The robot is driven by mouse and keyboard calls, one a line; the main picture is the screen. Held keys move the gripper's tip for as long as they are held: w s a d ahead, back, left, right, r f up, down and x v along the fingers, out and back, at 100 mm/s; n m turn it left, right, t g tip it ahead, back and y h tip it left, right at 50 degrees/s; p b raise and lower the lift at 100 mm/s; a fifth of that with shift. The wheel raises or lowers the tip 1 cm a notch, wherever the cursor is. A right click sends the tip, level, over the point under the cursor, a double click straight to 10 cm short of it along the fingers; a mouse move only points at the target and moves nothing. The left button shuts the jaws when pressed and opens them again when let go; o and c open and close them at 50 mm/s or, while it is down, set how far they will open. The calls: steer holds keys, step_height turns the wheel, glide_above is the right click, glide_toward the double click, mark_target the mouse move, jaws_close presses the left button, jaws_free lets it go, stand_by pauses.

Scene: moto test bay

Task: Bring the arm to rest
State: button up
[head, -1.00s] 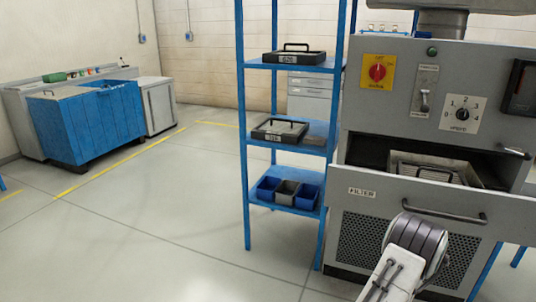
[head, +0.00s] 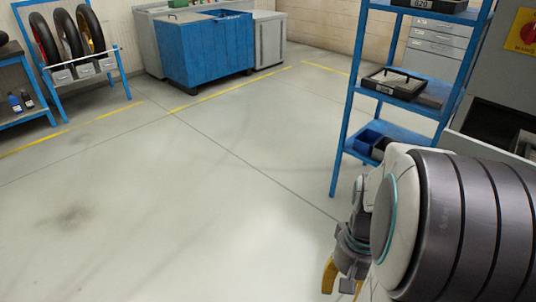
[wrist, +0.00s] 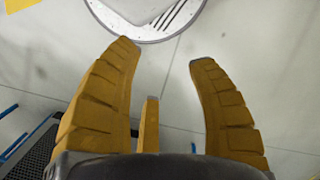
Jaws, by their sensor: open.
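My gripper (wrist: 165,60) shows in the wrist view with its yellow fingers spread wide and nothing between them. Bare grey floor and part of a round, light-coloured base lie beyond the fingertips. In the head view my gripper (head: 340,278) is partly visible low in the picture, below the wrist. My arm, folded close to the camera, fills the lower right and hides part of the gripper and the grey machine.
A blue shelf rack (head: 345,135) with trays and bins stands right of centre, beside the grey machine (head: 478,125). A blue cabinet (head: 208,52) and a tyre rack (head: 85,68) stand at the back. The floor (head: 170,200) at centre and left is clear.

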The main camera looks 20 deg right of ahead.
steer(key=w+a+r+n+t+h, duration=0.1)
steer(key=w+a+r+n+t, duration=0.15)
steer(key=a+n, duration=0.2)
steer(key=w+a+r+n+t, duration=0.1)
steer(key=w+a+r+n, duration=0.1)
steer(key=a+r+n, duration=0.3)
step_height(320, 180, up, 16)
steer(key=a+m+t+p, duration=0.1)
steer(key=m+p, duration=0.1)
steer(key=p, duration=1.3)
steer(key=shift+f, duration=0.2)
steer(key=shift+s, duration=0.1)
